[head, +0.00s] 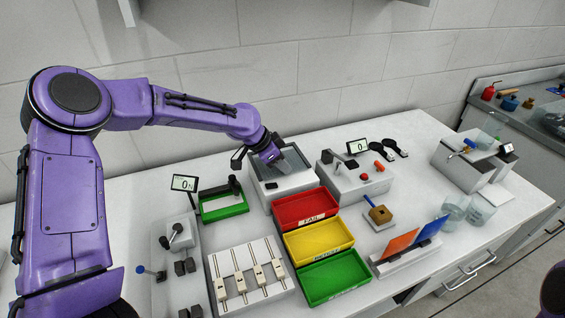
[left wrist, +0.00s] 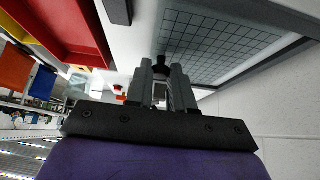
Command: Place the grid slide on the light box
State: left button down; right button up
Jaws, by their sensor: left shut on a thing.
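The light box (head: 284,187) is a pale box at the back middle of the bench with a dark grey-framed top. My left gripper (head: 271,156) is over its top, reaching in from the left. In the left wrist view the gripper (left wrist: 168,75) is shut on a small black knob at the edge of the grid slide (left wrist: 215,45), a grey plate with dark grid lines. The slide lies within or just over the light box's frame; I cannot tell whether it touches the top. In the head view the gripper partly hides it. My right gripper is not in view.
Red (head: 305,209), yellow (head: 318,241) and green (head: 335,277) trays stand in front of the light box. The wall is close behind.

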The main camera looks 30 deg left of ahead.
pick_arm(q)
jog(key=c, duration=0.9)
grip_release()
jog(key=shift+r, duration=0.1)
jog(key=b+v, duration=0.1)
jog(key=v, duration=0.9)
jog(key=shift+r, duration=0.15)
